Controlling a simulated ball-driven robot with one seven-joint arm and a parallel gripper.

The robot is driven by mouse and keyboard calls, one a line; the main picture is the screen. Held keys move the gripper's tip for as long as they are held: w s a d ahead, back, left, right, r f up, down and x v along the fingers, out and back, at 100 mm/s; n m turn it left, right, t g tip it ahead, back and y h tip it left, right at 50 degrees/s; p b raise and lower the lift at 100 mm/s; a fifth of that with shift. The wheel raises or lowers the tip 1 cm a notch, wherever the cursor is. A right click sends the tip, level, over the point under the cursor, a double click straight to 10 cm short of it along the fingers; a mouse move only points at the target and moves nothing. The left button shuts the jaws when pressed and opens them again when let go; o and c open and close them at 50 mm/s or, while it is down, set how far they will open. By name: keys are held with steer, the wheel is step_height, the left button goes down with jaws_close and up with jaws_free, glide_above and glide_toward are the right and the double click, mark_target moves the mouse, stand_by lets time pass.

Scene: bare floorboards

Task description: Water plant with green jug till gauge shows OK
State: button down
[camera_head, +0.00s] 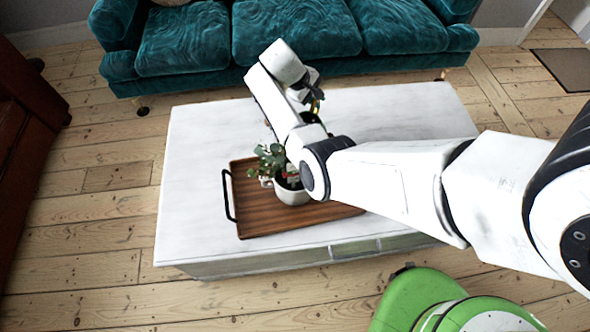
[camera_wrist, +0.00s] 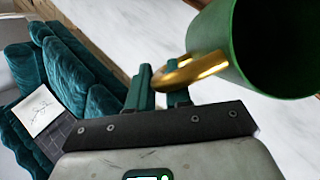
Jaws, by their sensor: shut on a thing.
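My gripper (camera_wrist: 160,88) is shut on the gold handle of the green jug (camera_wrist: 212,38), whose dark open mouth shows at the upper right of the wrist view. In the head view my gripper (camera_head: 316,94) is over the table, behind my arm, and the jug is mostly hidden. The potted plant, with green leaves (camera_head: 268,156) and a white pot (camera_head: 292,195), stands on the wooden tray, partly covered by my arm. A small red and white item (camera_head: 292,172) shows in the pot; I cannot read any gauge.
The wooden tray (camera_head: 262,222) with a black handle lies on the white table (camera_head: 195,150). A small white cup (camera_head: 266,181) sits beside the pot. A teal sofa (camera_head: 300,35) stands behind the table. The table's left end is clear.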

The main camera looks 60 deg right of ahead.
steer(key=w+d+f+n+y+b, duration=0.1)
steer(key=d+f+y+b, duration=0.4)
steer(key=b, duration=1.2)
steer(key=shift+d+f+g+b, duration=0.4)
steer(key=shift+d+f, duration=0.25)
steer(key=shift+f, duration=0.1)
steer(key=shift+d+r+y+b, duration=0.1)
steer(key=shift+y+b, duration=0.2)
steer(key=shift+b, duration=0.45)
stand_by(2.0)
